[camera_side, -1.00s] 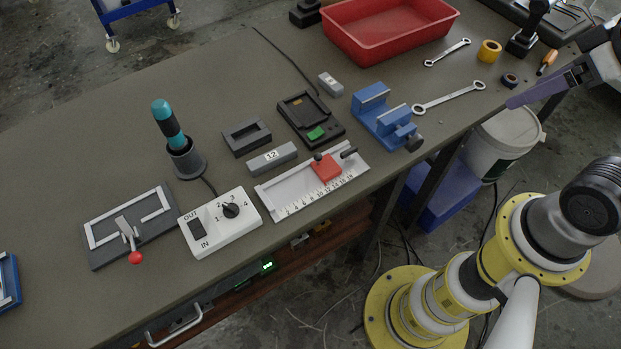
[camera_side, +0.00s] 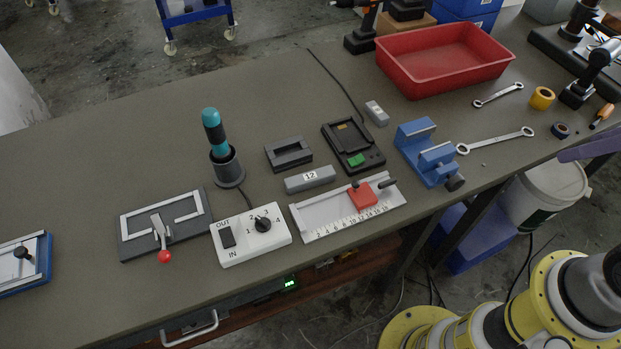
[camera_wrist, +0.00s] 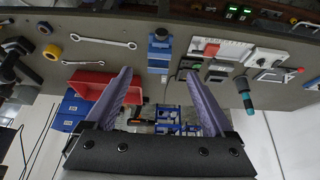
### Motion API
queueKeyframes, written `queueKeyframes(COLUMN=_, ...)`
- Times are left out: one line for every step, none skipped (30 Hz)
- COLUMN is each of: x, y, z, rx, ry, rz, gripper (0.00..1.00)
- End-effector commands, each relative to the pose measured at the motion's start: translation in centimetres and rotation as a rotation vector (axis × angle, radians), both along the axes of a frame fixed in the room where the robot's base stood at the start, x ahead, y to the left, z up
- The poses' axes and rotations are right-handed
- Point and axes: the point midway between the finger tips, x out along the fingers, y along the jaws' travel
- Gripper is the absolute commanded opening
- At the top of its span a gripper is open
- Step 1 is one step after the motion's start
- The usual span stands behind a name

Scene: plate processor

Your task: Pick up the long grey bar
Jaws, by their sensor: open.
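The long grey bar (camera_side: 310,179), with a white "12" label on top, lies flat on the bench between a dark slotted block and the white ruler fixture. In the wrist view the bar (camera_wrist: 217,68) shows small, to the right of my fingers. My gripper (camera_wrist: 158,71) is open and empty, its two purple fingers wide apart. In the side view only part of a purple finger shows at the right edge, far from the bar.
The ruler fixture (camera_side: 350,209) with a red slider is close in front of the bar. The slotted block (camera_side: 288,164) is behind it. A black charger (camera_side: 369,160), blue vise (camera_side: 424,160) and red tray (camera_side: 440,85) stand to the right. A turquoise-handled tool (camera_side: 217,133) stands upright to the left.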

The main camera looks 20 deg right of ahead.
Motion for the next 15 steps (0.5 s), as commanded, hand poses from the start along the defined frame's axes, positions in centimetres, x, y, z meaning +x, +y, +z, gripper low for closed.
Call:
queueKeyframes(x=0.0, y=0.0, z=0.0, rx=0.0, ry=0.0, rz=0.0, gripper=0.88)
queueKeyframes(x=0.0, y=0.0, z=0.0, rx=0.0, ry=0.0, rz=0.0, gripper=0.82)
queueKeyframes(x=0.0, y=0.0, z=0.0, rx=0.0, ry=0.0, rz=0.0, gripper=0.75)
queueKeyframes(x=0.0, y=0.0, z=0.0, rx=0.0, ry=0.0, rz=0.0, gripper=0.72)
queueKeyframes(x=0.0, y=0.0, z=0.0, rx=0.0, ry=0.0, rz=0.0, gripper=0.72)
queueKeyframes(x=0.0, y=0.0, z=0.0, rx=0.0, ry=0.0, rz=0.0, gripper=0.72)
queueKeyframes(x=0.0, y=0.0, z=0.0, rx=0.0, ry=0.0, rz=0.0, gripper=0.72)
queueKeyframes(x=0.0, y=0.0, z=0.0, rx=0.0, ry=0.0, rz=0.0, gripper=0.72)
queueKeyframes(x=0.0, y=0.0, z=0.0, rx=0.0, ry=0.0, rz=0.0, gripper=0.72)
queueKeyframes(x=0.0, y=0.0, z=0.0, rx=0.0, ry=0.0, rz=0.0, gripper=0.72)
queueKeyframes(x=0.0, y=0.0, z=0.0, rx=0.0, ry=0.0, rz=0.0, gripper=0.72)
queueKeyframes(x=0.0, y=0.0, z=0.0, rx=-0.002, ry=0.0, rz=0.004, gripper=0.72)
queueKeyframes(x=0.0, y=0.0, z=0.01, rx=-0.005, ry=0.0, rz=0.01, gripper=0.72)
queueKeyframes(x=-0.01, y=0.0, z=0.0, rx=-0.01, ry=0.001, rz=0.019, gripper=0.72)
queueKeyframes(x=-0.07, y=0.0, z=-0.02, rx=-0.02, ry=0.003, rz=0.037, gripper=0.72)
